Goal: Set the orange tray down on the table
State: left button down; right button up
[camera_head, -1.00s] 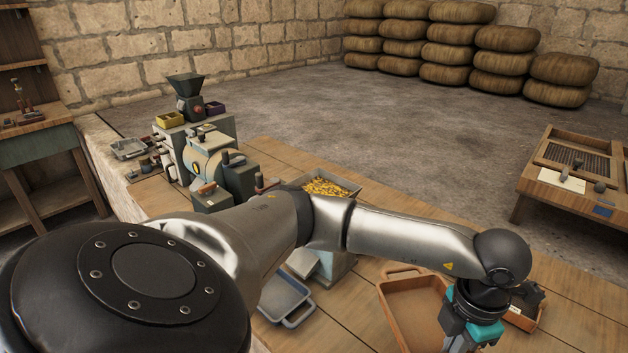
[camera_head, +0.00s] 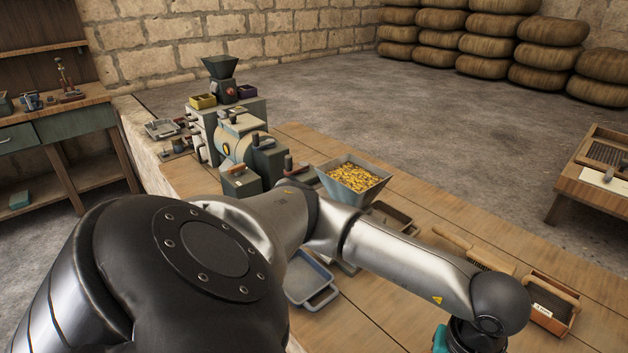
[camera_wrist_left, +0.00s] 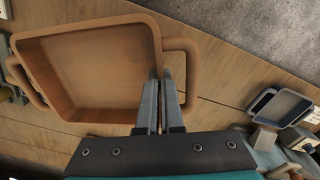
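The orange tray (camera_wrist_left: 88,68) is in the upper left of the left wrist view. It looks empty and has a loop handle at either end. My left gripper (camera_wrist_left: 161,78) has its two fingers close together, one on each side of the tray's wall beside the right handle, so it appears shut on the tray. Whether the tray touches the table is unclear. In the head view only a teal part of the left gripper shows at the bottom edge, and the tray is out of view. My right gripper is not in view.
On the wooden table (camera_head: 365,325) stand a grey-blue tray (camera_head: 299,281), a hopper of yellow pieces (camera_head: 356,182), a mill-like machine (camera_head: 240,140) and a wooden box with dark contents (camera_head: 551,302). A wooden brush (camera_head: 470,248) lies near the far edge. Bare planks show between them.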

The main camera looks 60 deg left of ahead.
aim_at(205, 187)
jog(key=k+j+z, duration=0.1)
jog(key=k+j, duration=0.3)
jog(key=j, duration=0.4)
jog(key=k+j+z, duration=0.1)
jog(key=k+j, duration=0.3)
jog(key=j, duration=0.4)
jog(key=k+j+z, duration=0.1)
jog(key=k+j, duration=0.35)
jog(key=j, duration=0.3)
jog(key=k+j+z, duration=0.1)
jog(key=k+j, duration=0.4)
jog(key=j, duration=0.25)
jog(key=k+j+z, duration=0.1)
jog(key=k+j, duration=0.4)
jog(key=j, duration=0.15)
jog(key=k+j+z, duration=0.1)
jog(key=k+j, duration=0.45)
jog(key=j, duration=0.1)
